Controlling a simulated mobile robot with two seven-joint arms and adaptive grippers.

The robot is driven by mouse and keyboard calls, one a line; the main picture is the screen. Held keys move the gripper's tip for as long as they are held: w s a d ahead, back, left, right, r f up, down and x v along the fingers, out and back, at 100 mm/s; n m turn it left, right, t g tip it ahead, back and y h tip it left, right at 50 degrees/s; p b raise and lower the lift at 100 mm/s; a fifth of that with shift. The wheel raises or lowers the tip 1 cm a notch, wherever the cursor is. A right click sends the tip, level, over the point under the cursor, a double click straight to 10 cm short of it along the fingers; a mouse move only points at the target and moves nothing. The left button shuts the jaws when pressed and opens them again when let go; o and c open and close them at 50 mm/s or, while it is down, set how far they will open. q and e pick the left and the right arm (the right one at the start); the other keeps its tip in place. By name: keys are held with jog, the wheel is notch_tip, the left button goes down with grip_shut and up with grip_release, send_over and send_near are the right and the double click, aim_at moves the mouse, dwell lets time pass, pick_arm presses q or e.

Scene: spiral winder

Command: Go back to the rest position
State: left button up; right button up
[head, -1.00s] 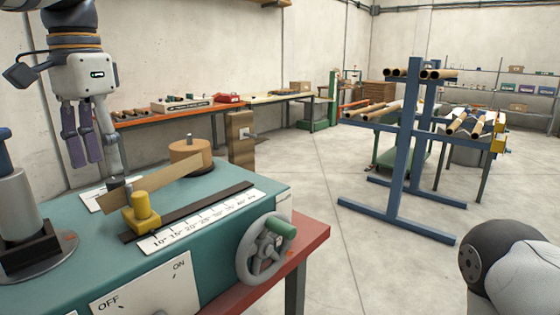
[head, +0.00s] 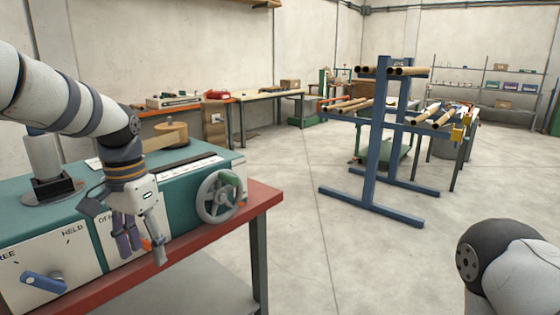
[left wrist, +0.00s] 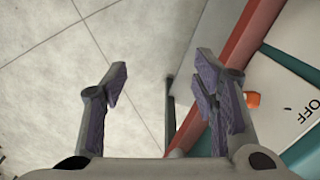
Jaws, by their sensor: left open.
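My left gripper (head: 140,250) is open and empty in the head view. It points down in front of the teal winder machine (head: 190,184), near its front panel. In the left wrist view its two fingers (left wrist: 160,88) are spread apart with nothing between them. Behind them are the concrete floor and the machine's red edge (left wrist: 222,85). My right gripper is out of view; only part of my right arm shows at the lower right of the head view.
The red-edged table (head: 264,200) carries the machine, with a handwheel (head: 219,197) and a blue lever (head: 45,281) on its front. A blue rack (head: 381,150) with cardboard tubes stands to the right. The floor (head: 340,265) between is clear.

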pick_arm(q)
jog(key=s+d+f+n, duration=0.1)
jog(key=s+d+f, duration=0.1)
jog(key=s+f, duration=0.85)
jog(key=s+d+f+n, duration=0.1)
jog(key=s+f, duration=0.4)
jog(key=f, duration=1)
jog(key=s+f+n+g, duration=0.1)
jog(key=s+f+n, duration=0.2)
jog(key=s, duration=2)
jog(key=shift+s+a+f, duration=0.2)
jog(key=shift+a+f, duration=0.05)
jog(key=shift+f, duration=0.4)
